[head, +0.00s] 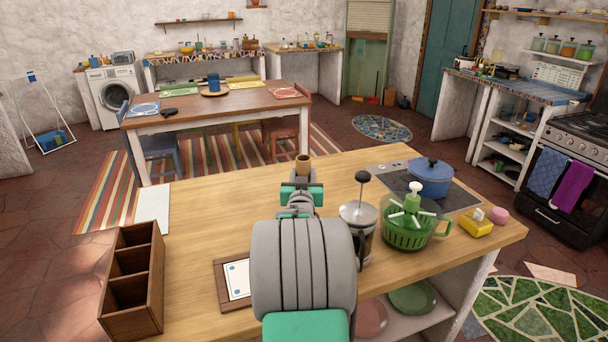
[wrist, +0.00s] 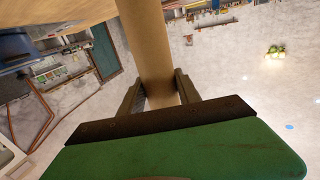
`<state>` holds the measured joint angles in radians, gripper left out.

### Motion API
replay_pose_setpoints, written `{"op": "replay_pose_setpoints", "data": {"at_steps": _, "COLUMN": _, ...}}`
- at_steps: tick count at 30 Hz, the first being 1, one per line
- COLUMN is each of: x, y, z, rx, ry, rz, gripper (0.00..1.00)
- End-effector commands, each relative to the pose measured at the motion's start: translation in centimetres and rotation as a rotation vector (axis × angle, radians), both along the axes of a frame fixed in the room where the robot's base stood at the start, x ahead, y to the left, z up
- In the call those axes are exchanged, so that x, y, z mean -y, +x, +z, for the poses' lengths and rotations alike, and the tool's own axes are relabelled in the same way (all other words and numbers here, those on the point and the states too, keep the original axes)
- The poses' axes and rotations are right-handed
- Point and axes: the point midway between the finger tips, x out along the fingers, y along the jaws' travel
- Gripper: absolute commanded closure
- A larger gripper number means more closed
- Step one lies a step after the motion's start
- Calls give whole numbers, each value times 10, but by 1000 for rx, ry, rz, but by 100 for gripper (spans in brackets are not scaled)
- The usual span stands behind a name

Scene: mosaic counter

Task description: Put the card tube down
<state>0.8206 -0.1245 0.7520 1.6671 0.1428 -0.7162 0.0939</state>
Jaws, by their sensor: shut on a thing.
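The card tube (wrist: 147,40) is a plain brown cylinder between the two fingers of my gripper (wrist: 158,92) in the wrist view. The fingers are closed on its sides, and its far end runs out of the top of the picture. In the head view, only a short brown end of the tube (head: 303,161) shows beyond my gripper (head: 302,180), over the far part of the wooden counter (head: 225,200). My arm hides the rest. I cannot tell whether the tube touches the counter.
A wooden divided box (head: 135,285) stands at the counter's left edge, near a white sheet (head: 154,208). A framed card (head: 236,280) lies beside my arm. Right of my arm are a French press (head: 359,222), green colander (head: 404,236) and blue pot (head: 429,178). Counter left of my gripper is bare.

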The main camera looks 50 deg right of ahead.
Motion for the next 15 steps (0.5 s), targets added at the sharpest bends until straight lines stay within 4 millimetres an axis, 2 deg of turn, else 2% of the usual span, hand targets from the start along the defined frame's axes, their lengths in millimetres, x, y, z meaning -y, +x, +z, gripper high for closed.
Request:
{"op": "replay_pose_setpoints", "data": {"at_steps": 9, "x": 0, "y": 0, "z": -2, "rx": 2, "ry": -2, "rz": 0, "gripper": 100}}
{"op": "replay_pose_setpoints", "data": {"at_steps": 10, "x": 0, "y": 0, "z": -1, "rx": 2, "ry": -2, "rz": 0, "gripper": 59}}
{"op": "replay_pose_setpoints", "data": {"at_steps": 15, "x": 0, "y": 0, "z": 0, "rx": 2, "ry": -2, "rz": 0, "gripper": 45}}
